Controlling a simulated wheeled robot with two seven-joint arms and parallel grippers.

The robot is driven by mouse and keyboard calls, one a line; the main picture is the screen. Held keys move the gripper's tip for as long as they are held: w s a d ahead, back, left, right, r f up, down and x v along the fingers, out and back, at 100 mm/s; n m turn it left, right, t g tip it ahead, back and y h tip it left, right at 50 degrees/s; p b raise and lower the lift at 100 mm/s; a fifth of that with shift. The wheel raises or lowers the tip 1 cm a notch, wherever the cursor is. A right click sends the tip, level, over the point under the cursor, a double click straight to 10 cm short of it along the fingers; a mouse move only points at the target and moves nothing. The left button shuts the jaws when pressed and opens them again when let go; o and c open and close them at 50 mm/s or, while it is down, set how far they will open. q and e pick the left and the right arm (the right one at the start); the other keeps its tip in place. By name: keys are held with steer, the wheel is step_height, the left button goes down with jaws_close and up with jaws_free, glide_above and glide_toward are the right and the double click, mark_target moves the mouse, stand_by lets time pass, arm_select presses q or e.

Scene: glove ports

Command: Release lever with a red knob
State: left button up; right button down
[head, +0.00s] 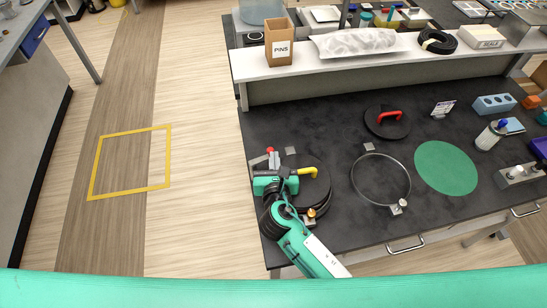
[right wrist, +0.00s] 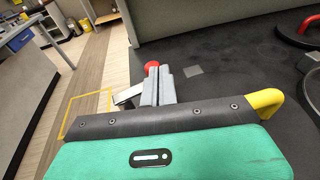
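The red knob (head: 270,149) of the lever stands at the left edge of the dark bench top. It also shows in the right wrist view (right wrist: 155,66), just past my fingertips. A pale metal piece (right wrist: 127,96) lies left of the fingers there. My right gripper (head: 274,160) is over the bench's left end, its two grey fingers (right wrist: 158,85) close together with almost no gap. Whether the fingers touch the knob or its stem I cannot tell; the stem is hidden. A dark round cover with a yellow handle (head: 308,171) lies beside the gripper, partly hidden by it. My left gripper is not in view.
A dark lid with a red handle (head: 390,115), a metal ring (head: 408,180) with a clamp and a green disc (head: 446,167) lie to the right. A yellow floor square (head: 168,150) is at left.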

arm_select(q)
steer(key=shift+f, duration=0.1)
